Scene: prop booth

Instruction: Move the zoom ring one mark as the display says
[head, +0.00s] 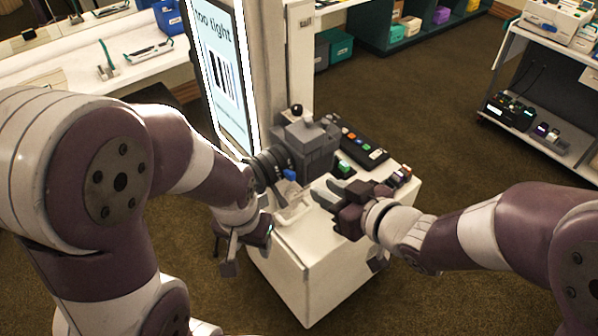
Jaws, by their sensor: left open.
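The display (222,75) is a tall lit panel at upper left; its heading looks like "too tight", with dark vertical bars below. A grey camera (308,142) stands on the white cabinet, its dark ribbed lens (266,168) pointing left. The lens carries the rings; which one is the zoom ring, and its marks, are too small to tell. A small blue piece (290,174) sits beside the lens. My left gripper (246,246) is open and empty, below the lens by the cabinet's left side. My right gripper (328,194) is right of the lens, apart from it; its finger gap is unclear.
The white cabinet top (325,240) is clear at the front. A dark panel with coloured buttons (355,140) lies behind the camera, and small coloured blocks (400,176) lie at its right edge. A shelf cart (545,95) stands at right. Carpet is open between.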

